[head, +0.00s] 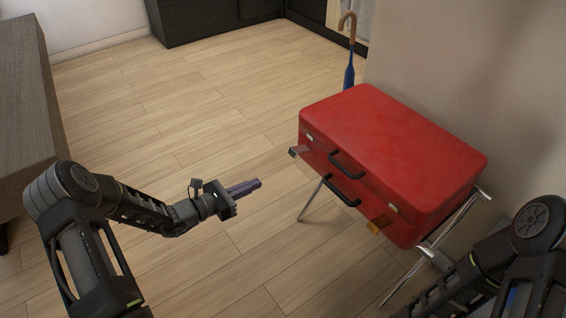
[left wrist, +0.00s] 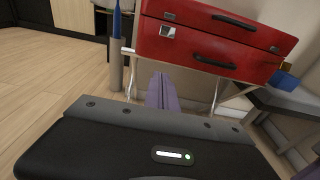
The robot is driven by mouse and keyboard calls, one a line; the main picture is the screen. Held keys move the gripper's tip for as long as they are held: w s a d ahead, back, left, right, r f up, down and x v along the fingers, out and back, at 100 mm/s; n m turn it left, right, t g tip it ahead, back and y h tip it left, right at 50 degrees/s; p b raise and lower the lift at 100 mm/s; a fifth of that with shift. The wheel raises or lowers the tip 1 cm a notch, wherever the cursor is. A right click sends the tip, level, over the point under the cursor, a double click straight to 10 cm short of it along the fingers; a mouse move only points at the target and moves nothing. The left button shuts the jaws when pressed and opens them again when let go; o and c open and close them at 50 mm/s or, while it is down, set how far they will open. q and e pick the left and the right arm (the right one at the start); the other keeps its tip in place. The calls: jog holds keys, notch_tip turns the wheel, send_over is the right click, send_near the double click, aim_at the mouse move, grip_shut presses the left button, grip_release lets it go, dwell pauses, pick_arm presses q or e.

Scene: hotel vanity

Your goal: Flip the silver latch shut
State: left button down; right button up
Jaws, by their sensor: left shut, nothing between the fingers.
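A red suitcase (head: 390,150) lies flat and closed on a stand, with two black handles on its front. The silver latch (head: 299,151) is at the left end of the front; its flap sticks outward from the case. It also shows as a small silver patch in the left wrist view (left wrist: 168,32). A gold-brown flap (head: 379,224) sticks out near the right end of the front. My left gripper (head: 259,184) is shut and empty, in the air left of the suitcase, apart from it and pointing toward its front. My right gripper is not in view.
The metal folding stand (head: 311,201) has thin splayed legs under the suitcase. A blue umbrella (head: 349,76) with a wooden handle stands behind it. A wall is behind on the right. My right arm is at the lower right. The wooden floor left of the case is clear.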

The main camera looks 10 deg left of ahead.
aim_at(300, 152)
pick_arm(q)
jog(key=w+d+r+b, duration=0.2)
jog(key=w+d, duration=0.5)
jog(key=w, duration=0.1)
jog(key=shift+w+d+r, duration=0.2)
jog(key=shift+w+r, duration=0.1)
jog(key=shift+r, duration=0.1)
dwell(0.5)
